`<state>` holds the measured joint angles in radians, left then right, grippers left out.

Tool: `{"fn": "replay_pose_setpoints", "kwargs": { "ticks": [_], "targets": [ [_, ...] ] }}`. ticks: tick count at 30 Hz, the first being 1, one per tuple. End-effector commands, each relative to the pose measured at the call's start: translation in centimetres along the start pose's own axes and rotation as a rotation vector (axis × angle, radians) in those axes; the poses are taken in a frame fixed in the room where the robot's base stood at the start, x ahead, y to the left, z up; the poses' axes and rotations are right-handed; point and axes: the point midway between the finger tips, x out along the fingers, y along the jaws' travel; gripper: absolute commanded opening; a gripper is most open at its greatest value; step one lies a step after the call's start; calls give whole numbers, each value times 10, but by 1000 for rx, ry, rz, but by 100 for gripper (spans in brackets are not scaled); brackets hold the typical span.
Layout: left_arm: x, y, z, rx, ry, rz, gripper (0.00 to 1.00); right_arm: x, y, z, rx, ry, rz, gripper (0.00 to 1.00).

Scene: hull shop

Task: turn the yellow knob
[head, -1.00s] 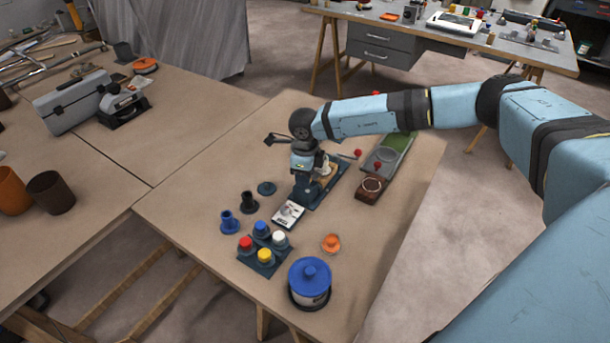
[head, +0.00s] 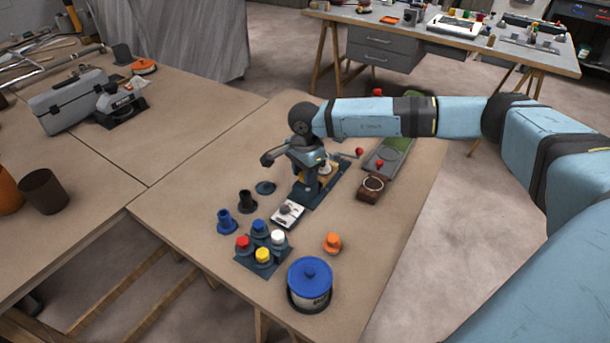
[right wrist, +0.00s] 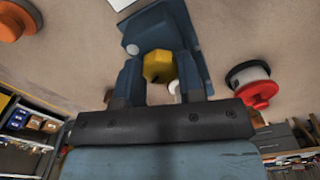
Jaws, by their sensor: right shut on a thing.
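The yellow knob (right wrist: 158,66) shows in the right wrist view between the two fingers of my right gripper (right wrist: 160,80). The fingers are shut on its sides. The knob sits on a dark blue mount (right wrist: 160,28). In the head view my right gripper (head: 311,188) points down over the dark blue base plate (head: 318,198). The arm and gripper hide most of the knob there. My left gripper is not in view.
In front stand a white switch plate (head: 287,213), a block of coloured buttons (head: 262,262), an orange knob (head: 332,243) and a blue-lidded pot (head: 310,283). A brown block (head: 371,190) and green tray (head: 402,135) lie to the right.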

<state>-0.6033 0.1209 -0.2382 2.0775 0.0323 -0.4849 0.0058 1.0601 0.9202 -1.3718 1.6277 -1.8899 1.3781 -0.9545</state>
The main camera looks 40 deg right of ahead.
Motion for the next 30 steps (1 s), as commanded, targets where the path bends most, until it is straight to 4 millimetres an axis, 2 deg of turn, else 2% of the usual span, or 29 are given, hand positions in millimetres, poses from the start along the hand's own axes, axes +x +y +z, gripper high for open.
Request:
{"fn": "replay_pose_setpoints", "kwargs": {
  "ticks": [7,30],
  "targets": [
    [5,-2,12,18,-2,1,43,2,-1,0,-232,-1,-2,12],
    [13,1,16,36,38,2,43,1,0,0,-916,-1,-3,12]
  ]
}}
